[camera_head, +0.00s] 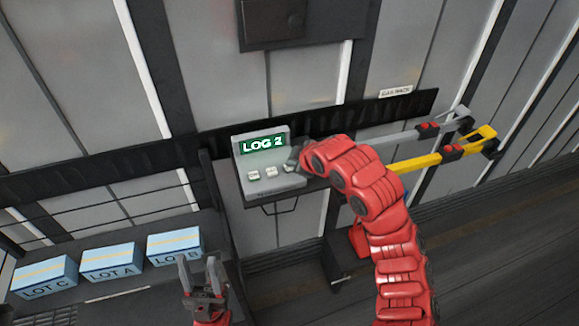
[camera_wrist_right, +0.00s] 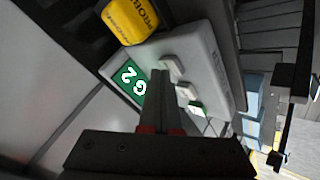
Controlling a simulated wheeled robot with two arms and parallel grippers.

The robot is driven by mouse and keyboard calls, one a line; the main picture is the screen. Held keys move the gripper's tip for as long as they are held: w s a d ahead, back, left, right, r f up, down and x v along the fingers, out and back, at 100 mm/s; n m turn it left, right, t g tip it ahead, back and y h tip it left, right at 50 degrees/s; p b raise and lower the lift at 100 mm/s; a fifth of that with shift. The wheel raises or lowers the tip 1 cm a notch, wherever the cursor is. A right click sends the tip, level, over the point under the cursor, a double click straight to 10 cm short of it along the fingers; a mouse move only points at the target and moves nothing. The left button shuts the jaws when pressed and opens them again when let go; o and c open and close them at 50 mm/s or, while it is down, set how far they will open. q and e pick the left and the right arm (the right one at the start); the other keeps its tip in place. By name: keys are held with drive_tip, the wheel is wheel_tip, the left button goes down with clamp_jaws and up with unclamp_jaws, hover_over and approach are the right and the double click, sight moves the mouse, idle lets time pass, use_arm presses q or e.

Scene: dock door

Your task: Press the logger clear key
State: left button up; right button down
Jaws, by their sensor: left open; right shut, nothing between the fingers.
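The grey logger (camera_head: 268,186) stands on a small shelf, its green display (camera_head: 262,144) reading "LOG 2". Three pale keys lie in a row below the display: a left key (camera_head: 254,176), a middle key (camera_head: 271,172) and a right key (camera_head: 289,167). Their labels are too small to read. My right gripper (camera_head: 293,158) is shut and empty, at the logger's right side by the right key. In the right wrist view its fingertips (camera_wrist_right: 160,74) lie close beside one key (camera_wrist_right: 172,65); contact cannot be told. My left gripper (camera_head: 203,268) is open and empty, low at left.
Blue boxes marked LOT C (camera_head: 45,278), LOT A (camera_head: 110,262) and LOT B (camera_head: 175,247) stand on a dark bench at left. A yellow lettered object (camera_wrist_right: 133,20) sits beside the logger. Grey and yellow bars (camera_head: 430,160) stick out at right.

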drive_tip(key=shift+f, duration=0.25)
drive_tip(key=shift+r, duration=0.1)
idle(0.4)
drive_tip(key=shift+r, duration=0.8)
drive_tip(key=shift+r+p, duration=0.35)
drive_tip(key=shift+r, duration=2.2)
drive_tip(key=shift+w, duration=0.1)
